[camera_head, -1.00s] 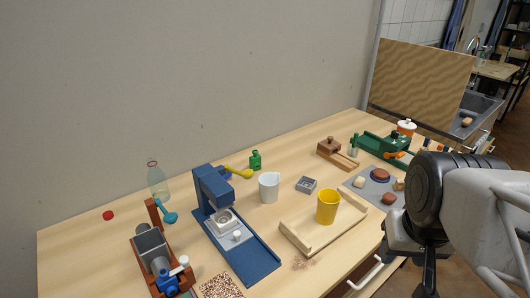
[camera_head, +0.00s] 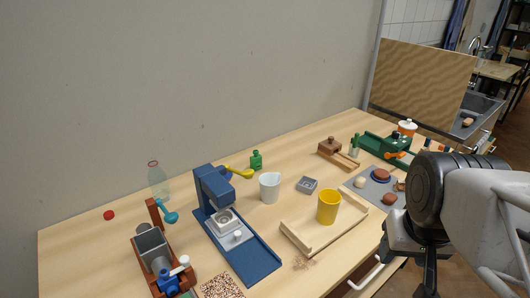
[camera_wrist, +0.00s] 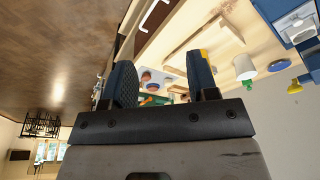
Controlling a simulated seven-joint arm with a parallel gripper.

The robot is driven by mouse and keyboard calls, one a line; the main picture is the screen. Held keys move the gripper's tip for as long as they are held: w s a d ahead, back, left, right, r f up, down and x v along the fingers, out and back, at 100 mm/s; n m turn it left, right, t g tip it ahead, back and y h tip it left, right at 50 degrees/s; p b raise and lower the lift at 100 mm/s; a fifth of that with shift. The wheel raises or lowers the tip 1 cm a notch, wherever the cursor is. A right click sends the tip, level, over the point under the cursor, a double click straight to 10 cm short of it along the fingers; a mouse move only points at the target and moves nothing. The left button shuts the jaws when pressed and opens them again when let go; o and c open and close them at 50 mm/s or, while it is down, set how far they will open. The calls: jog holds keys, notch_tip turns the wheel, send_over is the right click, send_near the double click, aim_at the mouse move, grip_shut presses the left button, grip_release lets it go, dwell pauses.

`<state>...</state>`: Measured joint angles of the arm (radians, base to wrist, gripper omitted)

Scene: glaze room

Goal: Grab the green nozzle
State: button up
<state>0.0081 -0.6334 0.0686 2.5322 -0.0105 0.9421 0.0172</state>
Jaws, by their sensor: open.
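A small upright green piece (camera_head: 354,145) with a pale lower part stands beside the green device (camera_head: 385,150) at the right back of the table in the head view. I cannot tell surely whether this piece is the green nozzle. In the head view my arm is at the right, off the table's front edge, well apart from the green pieces.
A yellow cup (camera_head: 328,207) stands in the wooden tray (camera_head: 297,241), with a white cup (camera_head: 269,187) behind it. A grey mat (camera_head: 371,188) bearing several lumps lies toward my arm. A blue press (camera_head: 246,254) and a brown device (camera_head: 152,245) stand left. A wooden block device (camera_head: 330,147) stands near the green piece.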

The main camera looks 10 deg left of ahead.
jog(key=shift+w, duration=0.1)
jog(key=w+a+f+m+g+y, duration=0.1)
jog(key=w+a+m+y, duration=0.35)
jog(key=w+a, duration=0.65)
jog(key=w+a+f+m+g+y, duration=0.1)
jog(key=w+a+m+y, duration=0.4)
jog(key=w, duration=1.3)
jog(key=m+t+y, duration=0.2)
jog(key=m+y, duration=0.2)
jog(key=m, duration=0.6)
send_near(256, 161)
notch_tip(256, 161, up, 3)
jog(key=w+a, duration=0.1)
jog(key=shift+w+a+f, duration=0.1)
jog(key=shift+w+a, duration=0.1)
jog(key=shift+w, duration=0.05)
jog(key=shift+g, duration=0.3)
jog(key=shift+x, duration=1.25)
jog(key=shift+x, duration=2.65)
